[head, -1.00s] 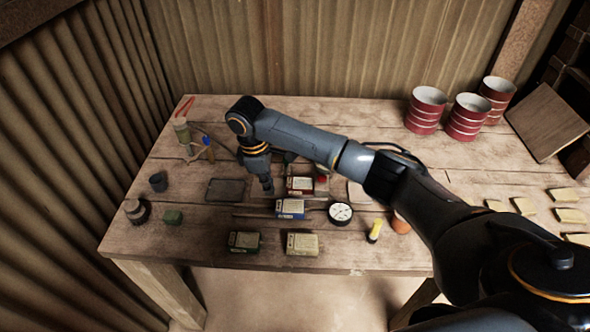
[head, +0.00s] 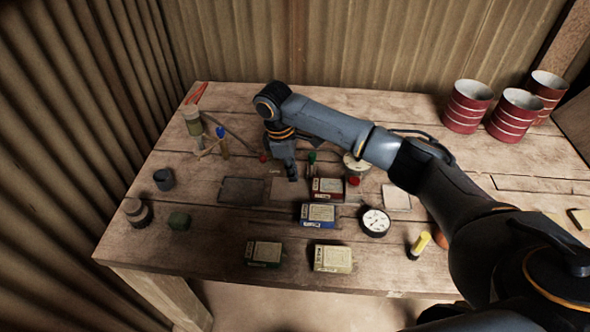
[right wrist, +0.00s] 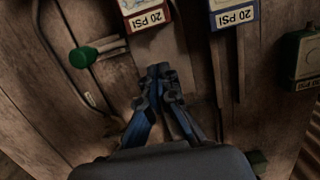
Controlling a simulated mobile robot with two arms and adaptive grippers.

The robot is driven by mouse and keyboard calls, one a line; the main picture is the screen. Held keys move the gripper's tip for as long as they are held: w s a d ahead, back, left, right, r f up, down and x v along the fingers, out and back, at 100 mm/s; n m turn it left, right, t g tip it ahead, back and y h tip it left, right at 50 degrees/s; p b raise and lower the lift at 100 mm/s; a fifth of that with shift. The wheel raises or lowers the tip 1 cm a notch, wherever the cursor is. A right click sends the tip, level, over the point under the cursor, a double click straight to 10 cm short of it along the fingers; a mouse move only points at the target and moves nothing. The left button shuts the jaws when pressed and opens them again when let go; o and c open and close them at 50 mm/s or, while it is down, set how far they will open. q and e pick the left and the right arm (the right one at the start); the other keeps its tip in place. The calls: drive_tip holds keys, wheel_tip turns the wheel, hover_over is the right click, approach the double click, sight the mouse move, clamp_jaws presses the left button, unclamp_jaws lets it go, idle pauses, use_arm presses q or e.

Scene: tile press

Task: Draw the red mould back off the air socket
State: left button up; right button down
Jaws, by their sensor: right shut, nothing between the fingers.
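The red mould (head: 328,190) is a small box with a pale label, lying on the wooden bench. It also shows at the top of the right wrist view (right wrist: 146,18), with "20 PSI" on its label. My right gripper (head: 292,177) is shut and empty, just left of the red mould in the head view. In the right wrist view the closed fingertips (right wrist: 160,74) lie below the mould's labelled end, apart from it in the picture. I cannot make out the air socket or whether the mould sits on it. My left gripper is not in view.
A blue mould (head: 318,214), a dark green mould (head: 264,254) and a cream mould (head: 332,258) lie nearer the front. A round gauge (head: 375,222) is right of the blue one. A green-handled valve (right wrist: 84,57) is near the fingers. Red-banded tins (head: 467,106) stand at the back right.

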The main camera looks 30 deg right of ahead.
sight(329, 186)
drive_tip(key=s+d+p, duration=0.1)
drive_tip(key=d, duration=0.1)
drive_tip(key=s+d+p, duration=0.1)
drive_tip(key=s+d, duration=0.1)
drive_tip(key=d, duration=0.1)
drive_tip(key=s+d+p, duration=0.1)
drive_tip(key=d, duration=0.1)
drive_tip(key=shift+s+d+r, duration=0.15)
drive_tip(key=shift+s+d, duration=0.25)
drive_tip(key=shift+s+d+p, duration=0.15)
drive_tip(key=shift+s+p, duration=0.05)
drive_tip(key=shift+p, duration=0.1)
drive_tip(key=shift+f, duration=0.9)
